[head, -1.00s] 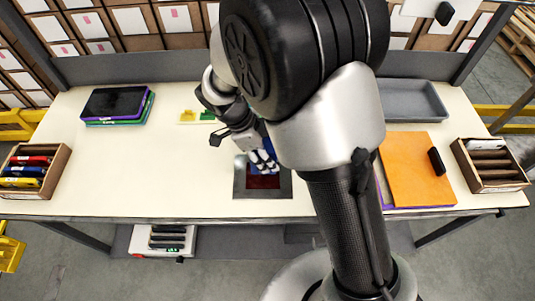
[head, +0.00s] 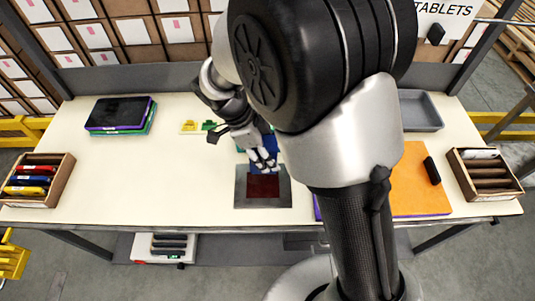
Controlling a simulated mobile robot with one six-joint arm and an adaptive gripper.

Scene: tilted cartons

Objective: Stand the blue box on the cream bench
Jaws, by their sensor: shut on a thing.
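The cream bench (head: 150,185) spans the view. My gripper (head: 264,163) is over the middle of it, just behind a dark red square on a grey plate. It is shut on the blue box (head: 266,145), which shows only in part behind the fingers and wrist. My arm hides much of the box. I cannot tell whether its lower edge touches the bench or how far it is tilted.
The grey plate (head: 245,199) has a dark red middle (head: 263,187). Small yellow (head: 189,126) and green (head: 209,125) pieces lie behind left. Stacked flat cases (head: 120,114), a grey tray (head: 421,112), an orange panel (head: 415,195) and wooden boxes (head: 65,174) (head: 455,170) stand around. The left-centre bench is clear.

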